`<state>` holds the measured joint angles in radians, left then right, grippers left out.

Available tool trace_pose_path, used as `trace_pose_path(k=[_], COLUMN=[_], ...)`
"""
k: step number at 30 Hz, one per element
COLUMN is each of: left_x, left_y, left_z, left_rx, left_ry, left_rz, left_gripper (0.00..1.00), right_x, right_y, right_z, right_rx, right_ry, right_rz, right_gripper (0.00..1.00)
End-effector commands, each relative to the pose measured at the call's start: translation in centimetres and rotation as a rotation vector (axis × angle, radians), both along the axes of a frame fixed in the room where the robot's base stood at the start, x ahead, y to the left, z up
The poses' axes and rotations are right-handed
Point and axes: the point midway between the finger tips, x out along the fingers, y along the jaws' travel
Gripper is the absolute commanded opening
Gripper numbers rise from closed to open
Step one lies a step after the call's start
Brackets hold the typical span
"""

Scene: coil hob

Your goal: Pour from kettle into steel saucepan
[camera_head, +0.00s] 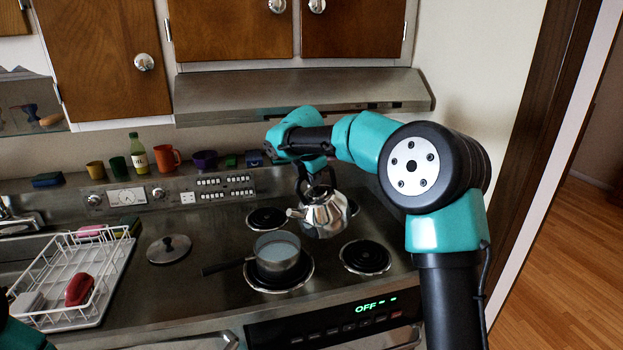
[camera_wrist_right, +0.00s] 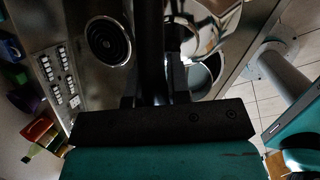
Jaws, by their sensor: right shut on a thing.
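The shiny steel kettle (camera_head: 324,214) hangs from my right gripper (camera_head: 316,178), which is shut on its dark handle. The kettle appears raised over the hob, with its spout pointing left, near and above the right rim of the steel saucepan (camera_head: 290,267). It looks close to upright, and no stream shows. The saucepan sits on the front left coil, its dark handle pointing left. In the right wrist view the kettle (camera_wrist_right: 205,22) is beside the gripper fingers (camera_wrist_right: 153,82), partly covering the saucepan (camera_wrist_right: 208,75). My left gripper is out of view.
A pan lid (camera_head: 169,248) lies on the counter left of the saucepan. The front right coil (camera_head: 366,257) and rear left coil (camera_head: 266,218) are bare. A white dish rack (camera_head: 110,272) stands at the left. Cups and a bottle (camera_head: 138,155) line the back ledge. The range hood (camera_head: 300,98) hangs above.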

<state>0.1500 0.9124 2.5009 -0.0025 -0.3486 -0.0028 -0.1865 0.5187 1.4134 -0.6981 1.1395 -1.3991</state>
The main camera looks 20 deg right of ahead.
Motion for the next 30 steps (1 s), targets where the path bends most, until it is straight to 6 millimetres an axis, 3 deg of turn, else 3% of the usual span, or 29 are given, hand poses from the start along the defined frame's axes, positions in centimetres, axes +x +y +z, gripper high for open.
trace_pose_path(k=[30], left_x=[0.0], left_y=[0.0], left_z=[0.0], left_rx=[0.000], left_ry=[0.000], left_rz=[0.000], left_gripper=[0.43], right_x=[-1.1], right_y=[5.0], right_z=[-0.4], right_rx=[-0.265], right_ry=[-0.060], right_rz=[0.002], right_gripper=[0.00])
